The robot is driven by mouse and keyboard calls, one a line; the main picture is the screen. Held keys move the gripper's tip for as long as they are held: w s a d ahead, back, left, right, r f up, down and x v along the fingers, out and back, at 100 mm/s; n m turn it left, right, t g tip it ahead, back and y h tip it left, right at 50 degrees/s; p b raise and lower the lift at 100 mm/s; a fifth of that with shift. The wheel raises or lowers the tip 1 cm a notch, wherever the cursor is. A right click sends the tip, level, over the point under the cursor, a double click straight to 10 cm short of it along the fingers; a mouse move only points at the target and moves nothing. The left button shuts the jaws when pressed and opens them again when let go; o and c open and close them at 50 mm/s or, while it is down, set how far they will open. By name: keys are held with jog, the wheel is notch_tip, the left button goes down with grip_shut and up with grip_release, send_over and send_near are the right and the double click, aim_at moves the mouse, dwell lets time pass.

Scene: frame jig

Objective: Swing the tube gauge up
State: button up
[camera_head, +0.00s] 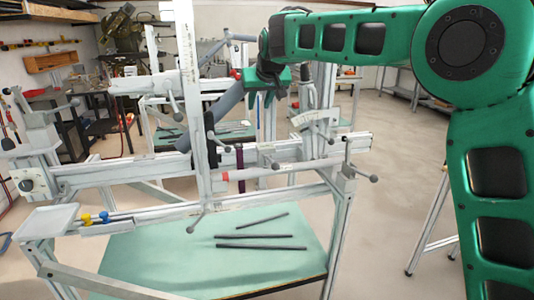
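The frame jig (100,175) is a pale metal rig of rails, clamps and uprights above a green-topped bench. A grey tube (222,108) slants across it, with its lower left end near a black clamp part (210,135) behind the tall upright. I cannot tell for certain which jig part is the tube gauge. My green arm reaches in from the right. My gripper (262,78) is small in view, beside the upper right end of the slanted tube. Its fingertips are not clear, and I cannot tell whether they touch anything.
Several dark rods (262,236) lie on the green bench top (150,262). Yellow and blue small parts sit by a pale tray (50,221) at the left. Clamp handles (372,178) stick out at the right. Open floor (395,150) lies right of the jig.

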jog(key=shift+v, duration=1.85)
jog(key=shift+f, duration=0.1)
